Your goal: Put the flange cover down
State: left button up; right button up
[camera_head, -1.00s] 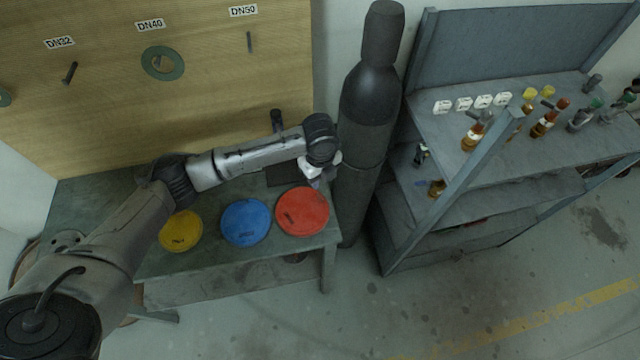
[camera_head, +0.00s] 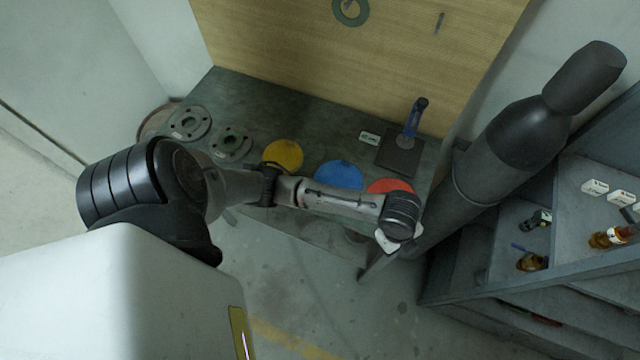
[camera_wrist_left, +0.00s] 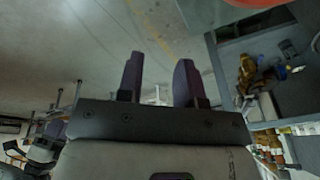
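Three round covers lie flat on the dark table: a yellow one (camera_head: 283,154), a blue one (camera_head: 338,174) and a red one (camera_head: 390,185). My left arm passes in front of the blue and red covers and hides part of them. My left gripper (camera_wrist_left: 160,80) shows two dark fingers apart with nothing between them. In the head view, its wrist end is by the table's front right corner, and the fingers are hardly visible. An orange-red edge (camera_wrist_left: 258,2) shows at the top of the left wrist view. My right gripper is not in view.
Two grey metal flanges (camera_head: 231,143) (camera_head: 190,122) lie at the table's left. A small stand with a blue upright (camera_head: 414,118) is at its right rear. A dark gas cylinder (camera_head: 515,140) and a grey shelf unit (camera_head: 582,190) stand to the right. Open floor lies in front.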

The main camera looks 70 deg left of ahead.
pick_arm(q)
jog(key=s+a+n+t+y, duration=0.1)
jog(key=s+a+n, duration=0.2)
jog(key=s+n, duration=0.4)
jog(key=s+a+n+t+y, duration=0.1)
jog(key=s+a+n, duration=0.2)
jog(key=s+n, duration=0.4)
jog(key=s, duration=0.4)
jog(key=shift+s+f, duration=0.3)
jog(key=shift+d+r, duration=0.1)
notch_tip(320, 180, up, 21)
jog(key=p, duration=2.1)
jog(key=shift+r, duration=0.15)
